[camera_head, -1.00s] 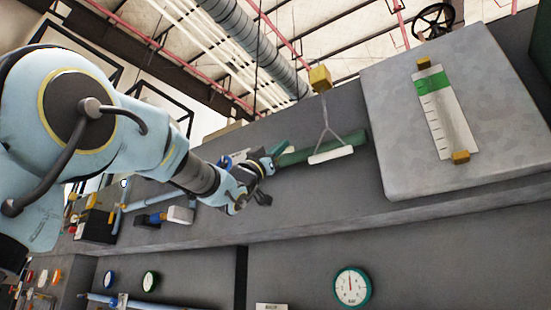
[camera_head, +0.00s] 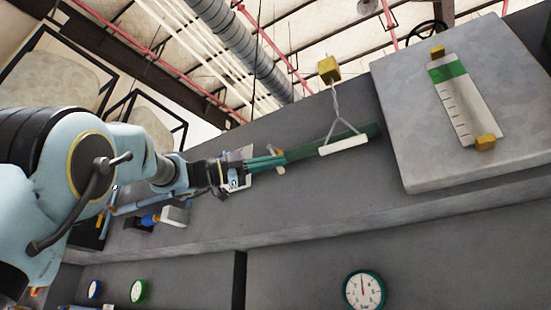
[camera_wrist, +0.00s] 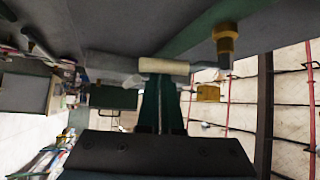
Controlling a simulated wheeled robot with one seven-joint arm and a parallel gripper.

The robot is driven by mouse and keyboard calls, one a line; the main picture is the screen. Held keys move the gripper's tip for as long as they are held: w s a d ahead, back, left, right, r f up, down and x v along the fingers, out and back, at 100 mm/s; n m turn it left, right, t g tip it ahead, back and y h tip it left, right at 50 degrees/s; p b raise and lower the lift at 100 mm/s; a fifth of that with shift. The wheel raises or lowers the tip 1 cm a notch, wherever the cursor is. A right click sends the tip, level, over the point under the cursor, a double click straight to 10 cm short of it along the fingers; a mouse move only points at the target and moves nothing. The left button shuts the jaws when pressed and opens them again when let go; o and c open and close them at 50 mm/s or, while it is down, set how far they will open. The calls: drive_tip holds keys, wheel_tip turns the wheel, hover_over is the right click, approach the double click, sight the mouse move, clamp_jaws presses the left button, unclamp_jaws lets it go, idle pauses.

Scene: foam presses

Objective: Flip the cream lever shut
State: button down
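A short cream piece, which looks like the cream lever (camera_head: 281,170), shows at the left end of a dark green bar (camera_head: 355,139) on the grey wall. In the wrist view a cream cylinder (camera_wrist: 163,67) lies crosswise just beyond my fingertips; I take it for the same lever. My gripper (camera_head: 283,160) points right along the wall, with its teal fingers together. In the wrist view my gripper (camera_wrist: 160,80) shows only a thin seam between the fingers and nothing held. I cannot tell whether the tips touch the lever, whose pivot is hidden.
A white pull handle (camera_head: 343,145) hangs by cords from a yellow block (camera_head: 329,69) just right of my gripper. A grey panel with a sight gauge (camera_head: 465,100) stands out at the right. A white-ended lever (camera_head: 175,215) is at lower left. A round dial (camera_head: 364,290) sits below.

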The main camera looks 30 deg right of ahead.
drive_tip(key=shift+w+a+f, duration=0.2)
drive_tip(key=shift+w+a, duration=0.15)
drive_tip(key=shift+w, duration=0.35)
drive_tip(key=shift+w+a+f, duration=0.2)
drive_tip(key=shift+w+a, duration=0.15)
drive_tip(key=shift+w, duration=0.5)
